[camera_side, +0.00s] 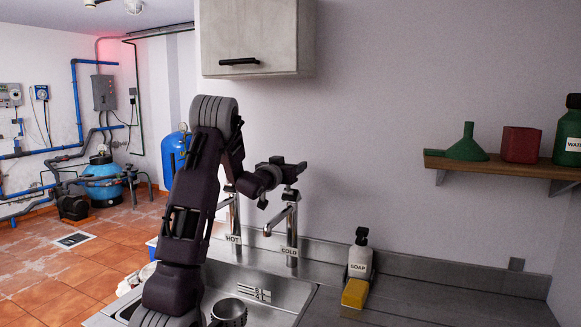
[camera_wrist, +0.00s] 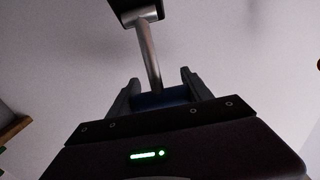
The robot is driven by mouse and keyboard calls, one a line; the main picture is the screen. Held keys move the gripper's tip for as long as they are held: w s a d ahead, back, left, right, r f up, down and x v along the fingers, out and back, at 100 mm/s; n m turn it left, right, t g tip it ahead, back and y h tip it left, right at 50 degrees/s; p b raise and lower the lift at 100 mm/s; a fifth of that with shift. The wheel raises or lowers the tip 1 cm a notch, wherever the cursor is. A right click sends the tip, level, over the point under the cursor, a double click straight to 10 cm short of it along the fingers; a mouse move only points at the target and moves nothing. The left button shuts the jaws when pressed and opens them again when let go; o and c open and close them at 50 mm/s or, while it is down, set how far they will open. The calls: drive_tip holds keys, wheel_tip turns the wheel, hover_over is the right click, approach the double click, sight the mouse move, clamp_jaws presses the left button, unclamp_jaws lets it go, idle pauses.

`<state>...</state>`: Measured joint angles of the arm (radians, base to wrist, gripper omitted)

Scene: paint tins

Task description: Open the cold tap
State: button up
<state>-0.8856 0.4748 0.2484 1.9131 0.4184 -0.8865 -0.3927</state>
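The cold tap (camera_side: 291,228) is a metal post with a slanting spout, labelled COLD, at the back of the sink. My gripper (camera_side: 296,180) is at the top of this tap, with its fingers spread. In the wrist view my gripper (camera_wrist: 160,88) has one finger on each side of a blue piece (camera_wrist: 160,98). A metal spout (camera_wrist: 149,52) runs up from there to a dark end. I cannot tell whether the fingers touch the blue piece. The tap's top is mostly hidden by the gripper in the side view.
The hot tap (camera_side: 233,212), labelled HOT, stands just left, partly behind my arm. A soap bottle (camera_side: 359,257) and a yellow sponge (camera_side: 355,293) are right of the sink (camera_side: 290,290). A metal cup (camera_side: 229,312) is in the sink. A cabinet (camera_side: 257,35) hangs above.

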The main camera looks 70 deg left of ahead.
clamp_jaws()
drive_tip(key=shift+s+d, duration=0.15)
drive_tip(key=shift+s+d+r, duration=0.1)
drive_tip(key=shift+s+d, duration=0.6)
drive_tip(key=shift+d, duration=0.05)
drive_tip(key=shift+s+d+f+t+y, duration=0.5)
drive_tip(key=shift+s+d+f, duration=0.15)
drive_tip(key=shift+s+d, duration=0.25)
drive_tip(key=shift+s+d+f+t+y, duration=0.5)
drive_tip(key=shift+s+d+f, duration=0.1)
drive_tip(key=shift+s+d, duration=0.3)
drive_tip(key=shift+f, duration=0.1)
